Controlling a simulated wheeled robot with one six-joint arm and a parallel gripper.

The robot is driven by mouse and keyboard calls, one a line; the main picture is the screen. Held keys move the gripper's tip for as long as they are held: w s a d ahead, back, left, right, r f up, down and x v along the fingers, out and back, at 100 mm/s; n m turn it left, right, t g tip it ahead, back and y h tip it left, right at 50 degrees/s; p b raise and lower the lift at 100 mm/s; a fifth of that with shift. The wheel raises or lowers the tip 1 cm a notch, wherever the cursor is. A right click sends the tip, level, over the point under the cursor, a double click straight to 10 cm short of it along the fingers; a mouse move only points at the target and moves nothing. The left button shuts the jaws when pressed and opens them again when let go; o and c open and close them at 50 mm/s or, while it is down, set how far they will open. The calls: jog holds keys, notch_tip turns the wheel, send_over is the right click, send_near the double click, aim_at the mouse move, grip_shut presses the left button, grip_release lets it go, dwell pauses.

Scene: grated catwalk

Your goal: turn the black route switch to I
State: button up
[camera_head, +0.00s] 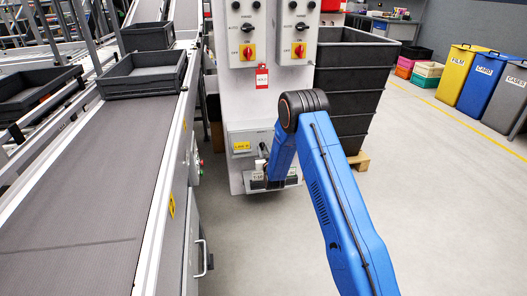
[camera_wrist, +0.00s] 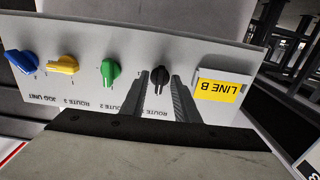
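The black route switch (camera_wrist: 159,76) is a small knob on a pale grey panel (camera_wrist: 215,50), seen upside down in the wrist view. Its narrow end points down in that picture; I cannot read its position marks. My gripper (camera_wrist: 160,82) has one finger on each side of the knob, with slim gaps beside it, so the fingers look open around it. In the head view my gripper (camera_head: 264,168) is at the front of the low panel (camera_head: 238,137), and the black switch cannot be made out there.
Green (camera_wrist: 109,70), yellow (camera_wrist: 63,65) and blue (camera_wrist: 20,62) knobs stand in a row left of the black one. A yellow LINE B label (camera_wrist: 217,90) is on its right.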

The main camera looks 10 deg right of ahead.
jog(key=s, duration=1.7)
jog(key=shift+s, duration=0.25)
jog(key=s+d+r+g, duration=0.25)
jog(key=s+r, duration=0.55)
jog(key=r, duration=0.4)
jog(key=s+d+r+g, duration=0.1)
jog(key=s+r+g, duration=0.3)
jog(key=s+r, duration=0.5)
jog(key=s+d+r+g, duration=0.1)
jog(key=s+r+g, duration=0.1)
jog(key=s, duration=1)
jog(key=s+d+r+g, duration=0.1)
jog(key=s+r+g, duration=0.1)
jog(key=s, duration=1.1)
jog(key=s+d+r+g, duration=0.1)
jog(key=s+r, duration=0.3)
jog(key=s, duration=0.9)
jog(key=shift+s+d+g, duration=0.15)
jog(key=shift+d+g, duration=0.05)
jog(key=shift+g, duration=0.65)
